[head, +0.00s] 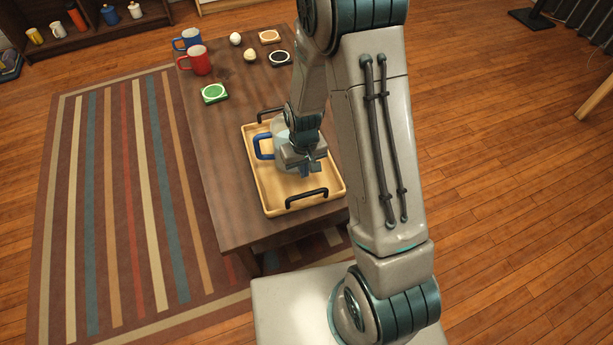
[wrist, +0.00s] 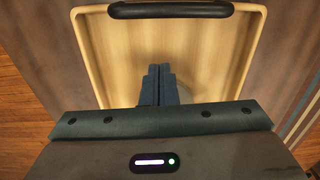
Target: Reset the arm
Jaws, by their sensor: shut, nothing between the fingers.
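My gripper (head: 312,170) is over the wooden tray (head: 268,196) and points down into it. In the wrist view its two fingers (wrist: 160,80) are pressed together with nothing between them. A pale mug with a blue handle (head: 263,147) stands in the tray, beside and partly behind my gripper in the head view. My wrist hides much of this mug. I cannot tell whether the gripper touches it. In the wrist view, the tray's floor (wrist: 120,60) lies below the fingers.
The tray has black handles (head: 306,198) and sits on a dark wooden table (head: 215,150). Further back are a red mug (head: 196,62), a blue mug (head: 187,40), two white egg-like things (head: 250,55), and several coasters, one green (head: 214,93). A striped rug (head: 110,200) lies left.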

